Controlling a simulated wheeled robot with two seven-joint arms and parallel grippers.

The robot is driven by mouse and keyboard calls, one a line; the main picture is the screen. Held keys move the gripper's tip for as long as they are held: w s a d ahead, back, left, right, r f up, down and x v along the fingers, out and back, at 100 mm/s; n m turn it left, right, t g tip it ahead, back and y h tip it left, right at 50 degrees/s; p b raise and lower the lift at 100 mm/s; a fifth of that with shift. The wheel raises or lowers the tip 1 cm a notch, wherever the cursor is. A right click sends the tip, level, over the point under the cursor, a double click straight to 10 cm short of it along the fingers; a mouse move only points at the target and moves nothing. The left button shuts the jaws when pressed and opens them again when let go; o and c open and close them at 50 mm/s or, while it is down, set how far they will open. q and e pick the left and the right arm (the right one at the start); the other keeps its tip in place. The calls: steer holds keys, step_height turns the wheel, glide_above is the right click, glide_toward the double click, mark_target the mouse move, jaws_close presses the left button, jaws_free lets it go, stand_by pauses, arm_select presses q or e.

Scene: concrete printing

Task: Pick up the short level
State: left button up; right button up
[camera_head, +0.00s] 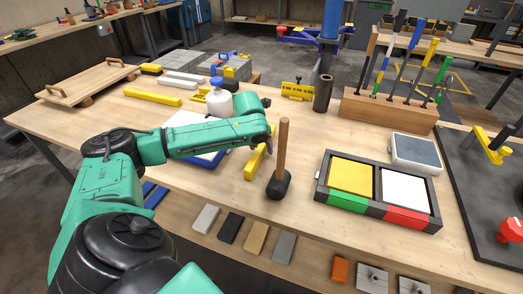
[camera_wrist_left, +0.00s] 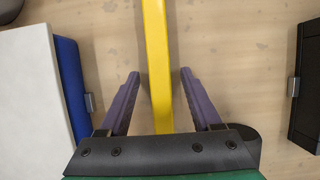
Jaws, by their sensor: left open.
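The short level is a plain yellow bar (camera_head: 252,168) lying on the wooden table, between the blue-and-white case and the mallet; my left arm hides part of it in the head view. In the left wrist view the yellow bar (camera_wrist_left: 158,60) runs lengthwise between the fingers of my left gripper (camera_wrist_left: 160,75). The gripper is open, with one finger on each side of the bar and a visible gap to each. Its height over the bar is hard to tell. In the head view my forearm hides the fingers. My right gripper is not in view.
A mallet (camera_head: 282,150) stands upright on its black head, right beside the bar. The blue-and-white case (camera_head: 205,160) lies left of it. A black tray (camera_head: 322,192) with yellow and white panels lies to the right. A white bottle (camera_head: 219,101) stands behind my arm. A longer yellow bar (camera_head: 152,97) lies farther left.

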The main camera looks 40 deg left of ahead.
arm_select(q)
jaws_close()
steer(key=shift+w, duration=0.1)
